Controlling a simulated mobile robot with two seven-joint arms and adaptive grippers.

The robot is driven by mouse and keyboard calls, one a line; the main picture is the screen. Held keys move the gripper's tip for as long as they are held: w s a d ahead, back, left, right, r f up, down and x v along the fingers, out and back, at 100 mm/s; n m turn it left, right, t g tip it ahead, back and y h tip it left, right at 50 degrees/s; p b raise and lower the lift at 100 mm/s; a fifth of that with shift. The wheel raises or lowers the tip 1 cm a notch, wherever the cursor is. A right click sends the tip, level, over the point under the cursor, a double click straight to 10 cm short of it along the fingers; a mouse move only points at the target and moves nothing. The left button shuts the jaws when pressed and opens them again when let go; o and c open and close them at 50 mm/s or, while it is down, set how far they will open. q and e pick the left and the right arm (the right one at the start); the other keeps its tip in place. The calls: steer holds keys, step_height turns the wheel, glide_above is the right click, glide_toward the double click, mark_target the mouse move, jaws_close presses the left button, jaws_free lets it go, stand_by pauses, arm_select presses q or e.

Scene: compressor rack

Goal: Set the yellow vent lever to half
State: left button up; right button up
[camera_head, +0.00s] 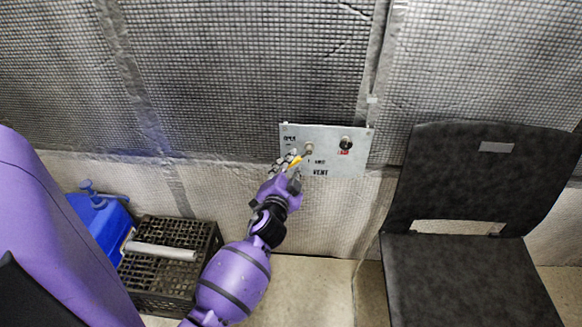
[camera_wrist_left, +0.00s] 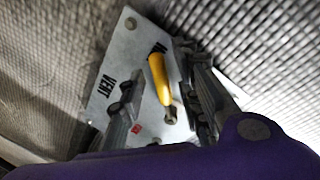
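The yellow vent lever (camera_head: 296,160) is on a light grey metal panel (camera_head: 349,166) marked VENT. From its pivot (camera_head: 309,148), the handle slants down and left in the head view. My left gripper (camera_head: 290,163) is at the handle and partly covers it. In the left wrist view, the lever (camera_wrist_left: 157,78) lies in the gap between the spread fingers of the gripper (camera_wrist_left: 155,90). It is closer to the right-hand finger; contact cannot be told. Part of the panel's lettering is hidden or too small to read. My right gripper is not in view.
A black knob (camera_head: 346,143) with a red label sits right of the lever on the panel. A dark chair (camera_head: 470,270) stands at the right. A black crate (camera_head: 165,280) and a blue container (camera_head: 98,222) are at lower left. The quilted wall is right behind the panel.

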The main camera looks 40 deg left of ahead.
arm_select(q)
steer(key=v, duration=1.2)
steer(key=shift+f, duration=0.15)
